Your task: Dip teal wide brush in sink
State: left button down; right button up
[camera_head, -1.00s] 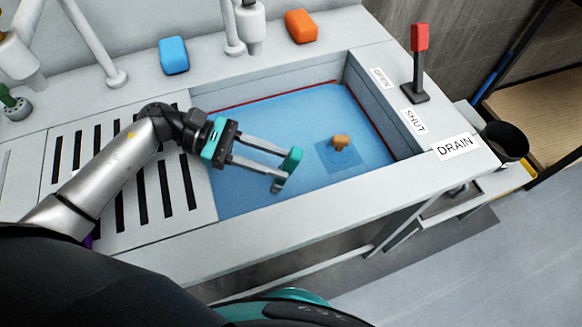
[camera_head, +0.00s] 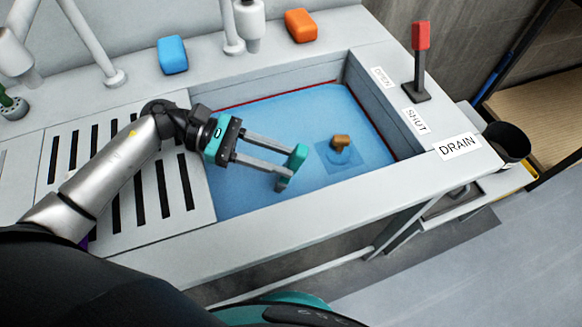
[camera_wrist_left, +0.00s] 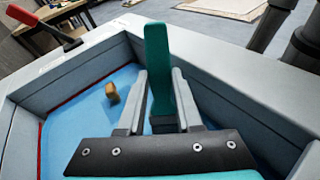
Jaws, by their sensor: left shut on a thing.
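The teal wide brush (camera_head: 295,157) is clamped between the fingers of my left gripper (camera_head: 285,170). In the left wrist view the teal brush (camera_wrist_left: 157,65) stands up between the two grey fingers (camera_wrist_left: 160,95). In the head view its lower end is over the blue water of the sink (camera_head: 240,185); I cannot tell whether it touches the water. The sink's red line runs along its back and right inner walls. My right gripper is not in view.
A small brown block-like thing (camera_head: 340,142) is in the water, right of the brush. A blue sponge-like block (camera_head: 173,55) and an orange one (camera_head: 300,26) lie on the back ledge. A red-handled lever (camera_head: 419,60) stands at the right. Slotted drainboard (camera_head: 60,190) lies left.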

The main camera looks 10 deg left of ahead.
pick_arm(q)
jog(key=shift+s+a, duration=0.3)
jog(key=shift+a, duration=0.05)
